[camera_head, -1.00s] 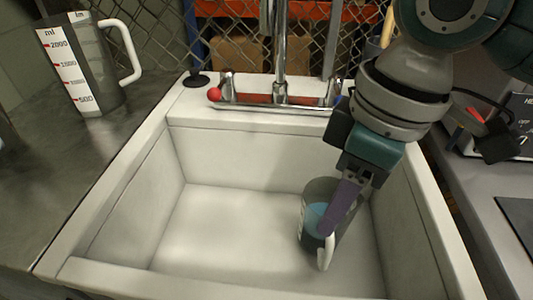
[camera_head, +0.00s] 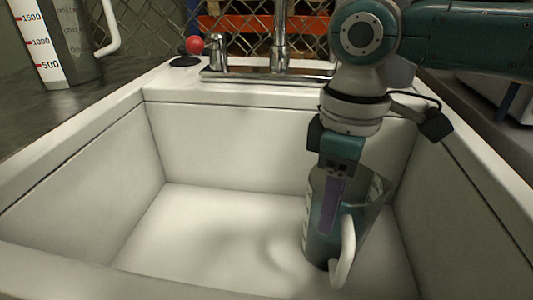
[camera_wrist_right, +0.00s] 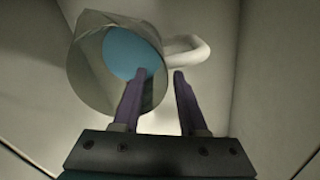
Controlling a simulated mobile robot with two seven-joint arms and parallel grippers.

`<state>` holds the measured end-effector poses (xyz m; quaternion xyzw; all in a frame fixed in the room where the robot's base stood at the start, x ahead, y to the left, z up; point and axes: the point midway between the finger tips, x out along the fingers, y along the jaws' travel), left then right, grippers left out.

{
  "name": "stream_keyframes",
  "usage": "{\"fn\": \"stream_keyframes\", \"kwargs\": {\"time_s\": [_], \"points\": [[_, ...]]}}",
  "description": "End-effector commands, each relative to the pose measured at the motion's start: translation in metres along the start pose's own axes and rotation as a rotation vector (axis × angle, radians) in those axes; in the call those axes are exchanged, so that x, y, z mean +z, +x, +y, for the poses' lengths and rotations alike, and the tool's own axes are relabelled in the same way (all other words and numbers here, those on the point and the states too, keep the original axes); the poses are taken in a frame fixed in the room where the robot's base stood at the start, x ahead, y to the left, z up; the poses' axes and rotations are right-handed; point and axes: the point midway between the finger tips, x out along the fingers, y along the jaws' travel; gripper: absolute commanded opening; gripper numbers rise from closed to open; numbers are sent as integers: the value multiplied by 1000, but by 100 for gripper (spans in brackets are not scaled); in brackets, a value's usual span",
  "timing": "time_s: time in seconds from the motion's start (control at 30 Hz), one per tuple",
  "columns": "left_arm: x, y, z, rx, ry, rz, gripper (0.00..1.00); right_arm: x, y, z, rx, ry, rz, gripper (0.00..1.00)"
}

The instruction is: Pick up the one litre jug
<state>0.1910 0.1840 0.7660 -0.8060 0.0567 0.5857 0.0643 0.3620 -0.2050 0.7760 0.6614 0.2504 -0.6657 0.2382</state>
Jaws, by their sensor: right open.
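A clear jug (camera_head: 318,240) with a white handle and pale scale markings stands in the right part of the sink (camera_head: 200,235). In the right wrist view the jug (camera_wrist_right: 90,65) shows blue at its bottom; the handle (camera_wrist_right: 186,52) points right. My right gripper (camera_wrist_right: 161,74) is open, its purple fingers pointing down at the jug. One finger overlaps the jug's mouth and the other is outside the rim, near the handle. I cannot tell whether either touches. My arm hides part of the jug in the head view. My left gripper is not in view.
A larger jug (camera_head: 72,45) with red-marked numbers up to at least 1500 stands on the left counter (camera_head: 60,105). The faucet (camera_head: 280,45) and a red knob (camera_head: 194,45) are at the sink's back edge. The sink's left part is empty.

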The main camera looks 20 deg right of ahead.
Motion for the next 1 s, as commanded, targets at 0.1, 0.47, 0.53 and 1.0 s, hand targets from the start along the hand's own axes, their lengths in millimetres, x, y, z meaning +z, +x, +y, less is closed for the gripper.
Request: {"fn": "stream_keyframes", "kwargs": {"time_s": [0.1, 0.47, 0.53, 1.0], "points": [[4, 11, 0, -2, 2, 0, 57, 4, 24, -4, 0, -1, -3, 42], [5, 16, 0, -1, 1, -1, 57, 3, 40, -3, 1, 0, -1, 42], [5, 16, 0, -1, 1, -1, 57, 3, 40, -3, 1, 0, -1, 40], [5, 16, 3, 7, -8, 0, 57, 3, 40, -3, 1, 0, -1, 0]]}}
